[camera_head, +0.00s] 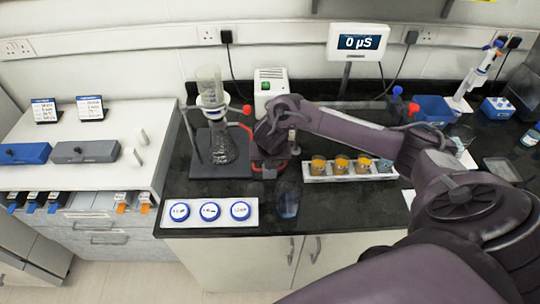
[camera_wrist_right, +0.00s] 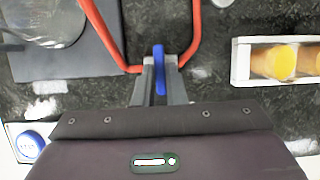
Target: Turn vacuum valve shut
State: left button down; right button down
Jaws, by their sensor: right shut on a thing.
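The vacuum valve's blue lever (camera_wrist_right: 158,66) shows in the right wrist view, where red tubing (camera_wrist_right: 192,42) meets from both sides. My right gripper (camera_wrist_right: 160,78) is shut on this lever, with one finger on each side. The valve body is mostly hidden by the fingers. In the head view my right gripper (camera_head: 268,168) is low over the black bench, just right of the flask stand, and the lever is hidden there. A glass flask with a funnel (camera_head: 222,148) stands on a dark base (camera_head: 215,171). My left gripper is not in view.
A white box with a green switch (camera_head: 270,87) stands behind my right arm.

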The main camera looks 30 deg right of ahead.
jog(key=shift+w+r, duration=0.1)
dwell(0.5)
jog(key=c, duration=1.5)
grip_release()
jog(key=p+v, duration=0.2)
jog(key=v, duration=0.5)
jog(key=shift+s+a+r, duration=0.15)
jog(key=shift+s+r, duration=0.05)
jog(key=shift+r, duration=0.1)
